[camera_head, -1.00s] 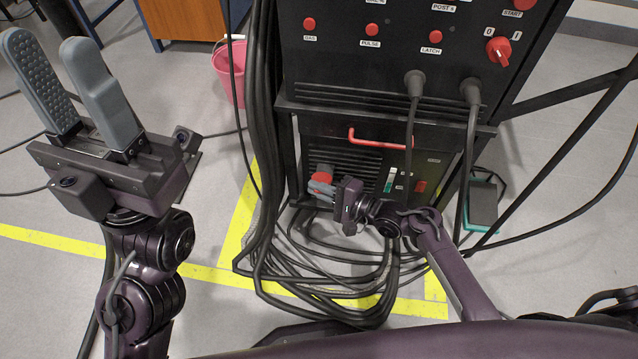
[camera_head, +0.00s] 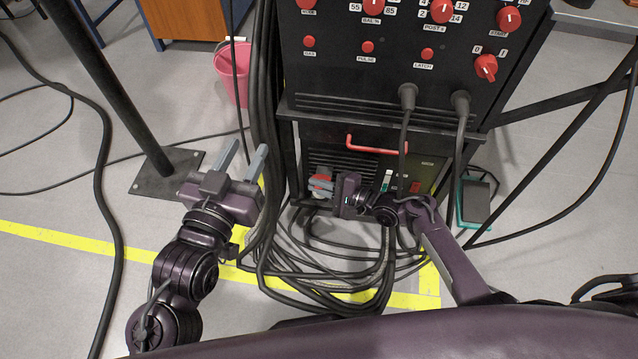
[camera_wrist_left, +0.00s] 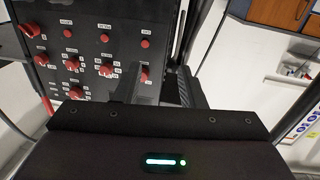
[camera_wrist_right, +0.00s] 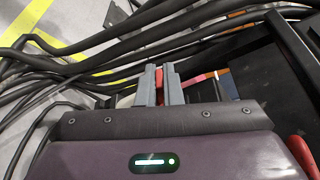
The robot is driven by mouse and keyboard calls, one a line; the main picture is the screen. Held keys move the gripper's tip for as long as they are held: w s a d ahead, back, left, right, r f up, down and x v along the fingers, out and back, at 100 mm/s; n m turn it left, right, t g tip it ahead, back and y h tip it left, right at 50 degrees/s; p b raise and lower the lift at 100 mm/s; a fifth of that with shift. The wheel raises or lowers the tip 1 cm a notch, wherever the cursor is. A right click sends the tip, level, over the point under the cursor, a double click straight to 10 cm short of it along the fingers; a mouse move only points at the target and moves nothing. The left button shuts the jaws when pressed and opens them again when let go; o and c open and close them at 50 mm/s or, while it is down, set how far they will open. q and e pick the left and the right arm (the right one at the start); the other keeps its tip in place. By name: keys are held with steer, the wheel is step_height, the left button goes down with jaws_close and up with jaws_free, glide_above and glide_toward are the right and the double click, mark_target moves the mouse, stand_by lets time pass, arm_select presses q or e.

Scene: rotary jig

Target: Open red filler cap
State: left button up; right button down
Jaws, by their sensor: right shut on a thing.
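The red filler cap (camera_head: 320,178) is low on the left of the black machine's lower unit, mostly covered by my right gripper (camera_head: 319,187). My right gripper is shut on the cap; in the right wrist view, a strip of red cap (camera_wrist_right: 159,77) shows between the grey fingertips (camera_wrist_right: 162,76). I cannot tell whether the cap is loose. My left gripper (camera_head: 246,150) is open and empty, left of the machine and near the hanging cables. In the left wrist view its dark fingers (camera_wrist_left: 157,78) stand apart with the machine's knob panel behind.
The black machine (camera_head: 295,125) has red knobs and a red handle (camera_head: 376,145). Thick black cables (camera_head: 285,278) hang beside it and coil on the floor in front. A pole on a base plate (camera_head: 150,183) stands left. A pink bucket (camera_head: 232,75) stands behind.

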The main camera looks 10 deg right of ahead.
arm_select(q)
step_height(320, 180, down, 7)
steer(key=s+g+y, duration=0.1)
steer(key=s+g, duration=0.1)
steer(key=g, duration=0.1)
steer(key=shift+g+p, duration=0.3)
steer(key=shift+p, duration=0.05)
arm_select(e)
steer(key=shift+w+r, duration=0.1)
steer(key=shift+r, duration=0.05)
arm_select(q)
steer(key=shift+a, duration=0.1)
arm_select(e)
steer(key=c, duration=1.6)
jaws_free()
steer(key=shift+d, duration=0.1)
